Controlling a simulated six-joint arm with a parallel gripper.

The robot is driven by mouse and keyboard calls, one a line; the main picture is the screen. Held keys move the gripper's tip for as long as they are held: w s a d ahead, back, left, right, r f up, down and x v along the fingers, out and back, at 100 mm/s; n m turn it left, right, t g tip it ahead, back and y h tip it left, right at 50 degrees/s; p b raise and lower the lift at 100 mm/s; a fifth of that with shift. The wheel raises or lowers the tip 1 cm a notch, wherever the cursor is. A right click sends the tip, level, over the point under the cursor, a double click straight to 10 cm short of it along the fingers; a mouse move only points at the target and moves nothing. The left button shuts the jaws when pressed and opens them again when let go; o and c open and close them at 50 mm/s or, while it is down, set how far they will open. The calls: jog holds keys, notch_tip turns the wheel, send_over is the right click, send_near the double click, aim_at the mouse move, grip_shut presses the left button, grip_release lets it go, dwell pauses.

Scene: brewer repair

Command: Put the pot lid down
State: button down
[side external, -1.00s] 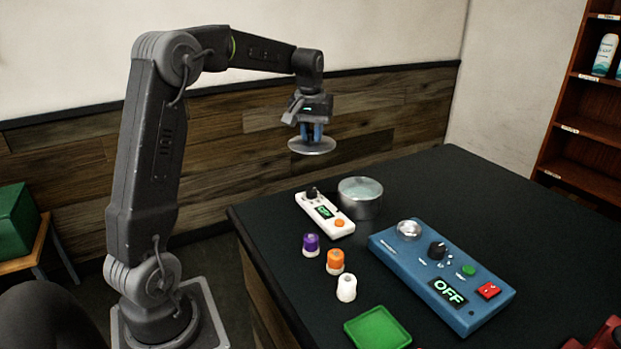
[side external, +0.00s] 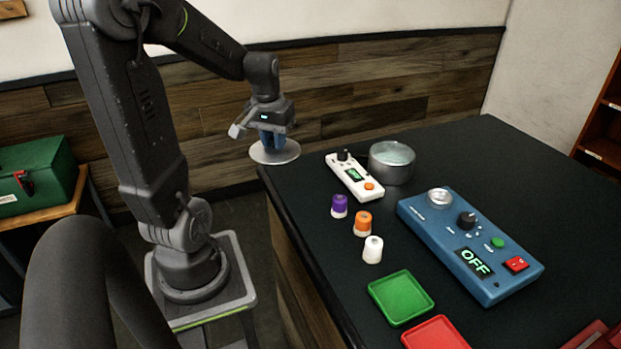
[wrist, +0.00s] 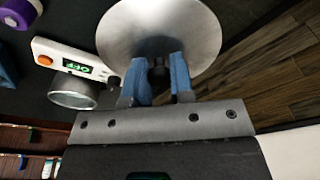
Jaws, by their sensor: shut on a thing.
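The pot lid (side external: 287,154) is a round grey metal disc. My gripper (side external: 272,137) is shut on its knob, with blue fingers, and holds it level near the table's back left corner. In the wrist view my gripper (wrist: 158,75) grips the dark knob, and the lid (wrist: 125,30) fills the top middle. The pot (side external: 391,166) is a grey metal cylinder, uncovered, on the black table to the right of the lid. It also shows in the wrist view (wrist: 73,92), left of the fingers. Whether the lid touches the table edge cannot be told.
A white device (side external: 354,178) with a display lies between lid and pot. Purple (side external: 339,206), orange (side external: 363,223) and white (side external: 373,250) caps stand in front. A blue control box (side external: 470,245) reads OFF. Green (side external: 401,297) and red (side external: 436,334) trays lie nearer. The table's far right is clear.

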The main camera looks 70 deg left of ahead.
send_over(311, 186)
jog(key=f, duration=0.5)
jog(key=shift+s+d, duration=0.15)
jog(key=shift+d, duration=0.05)
jog(key=shift+f, duration=2)
jog(key=shift+f, duration=0.2)
jog(key=c, duration=1)
grip_release()
jog(key=shift+r, duration=0.1)
